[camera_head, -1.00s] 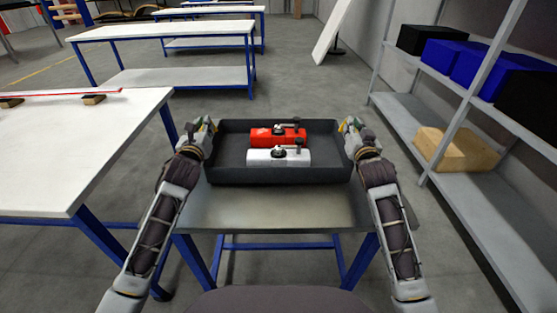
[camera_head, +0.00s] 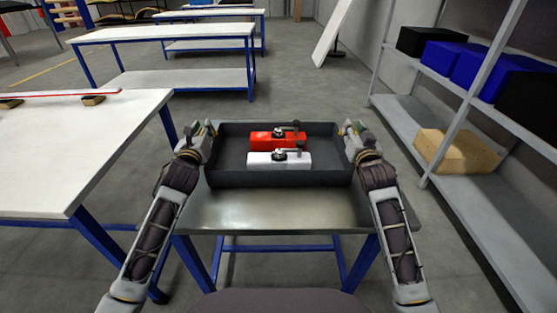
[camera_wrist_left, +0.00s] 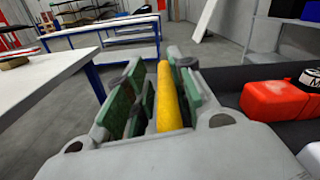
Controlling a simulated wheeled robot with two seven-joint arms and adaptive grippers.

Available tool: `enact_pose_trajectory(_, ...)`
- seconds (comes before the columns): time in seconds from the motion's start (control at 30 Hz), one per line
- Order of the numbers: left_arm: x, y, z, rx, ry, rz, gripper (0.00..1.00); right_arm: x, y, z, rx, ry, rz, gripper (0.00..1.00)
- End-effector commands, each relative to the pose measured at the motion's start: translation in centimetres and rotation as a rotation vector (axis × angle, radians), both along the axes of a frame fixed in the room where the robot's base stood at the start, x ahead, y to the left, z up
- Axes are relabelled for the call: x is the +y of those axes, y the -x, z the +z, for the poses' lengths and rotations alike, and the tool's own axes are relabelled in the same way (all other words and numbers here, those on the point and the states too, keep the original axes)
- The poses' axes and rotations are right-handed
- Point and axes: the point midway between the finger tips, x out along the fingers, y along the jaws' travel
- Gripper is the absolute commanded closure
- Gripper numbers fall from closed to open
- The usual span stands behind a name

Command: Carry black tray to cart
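The black tray (camera_head: 235,178) is in front of me in the head view, level, over a grey metal-topped table (camera_head: 270,212) with blue legs. I cannot tell whether it rests on the top or hangs just above it. In it lie a red box (camera_head: 262,142) and a white box (camera_head: 265,161), each with a dark fitting. My left gripper (camera_head: 212,131) is at the tray's left side; in the left wrist view a yellow bar (camera_wrist_left: 169,100) lies between its green-padded fingers (camera_wrist_left: 155,105). My right gripper (camera_head: 346,130) is at the right side, its fingertips partly hidden.
A white table (camera_head: 75,145) with blue legs stands close on the left. A grey shelf rack (camera_head: 455,190) stands on the right with a cardboard box (camera_head: 455,150) and blue bins. More white tables (camera_head: 165,33) stand behind. Open floor (camera_head: 310,85) lies beyond the tray.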

Motion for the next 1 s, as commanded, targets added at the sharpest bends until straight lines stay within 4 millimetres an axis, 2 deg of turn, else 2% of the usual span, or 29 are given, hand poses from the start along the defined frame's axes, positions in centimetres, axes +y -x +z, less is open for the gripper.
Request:
enact_pose_trajectory(0.7,-0.5,5.8,-0.2,0.004,0.002,-0.008,0.68,0.3,0.0,0.0,-0.001,-0.002,0.004,0.68)
enact_pose_trajectory(1.0,-0.5,7.3,-0.3,0.005,0.004,-0.007,0.68,0.3,0.0,0.0,-0.001,-0.002,0.004,0.68)
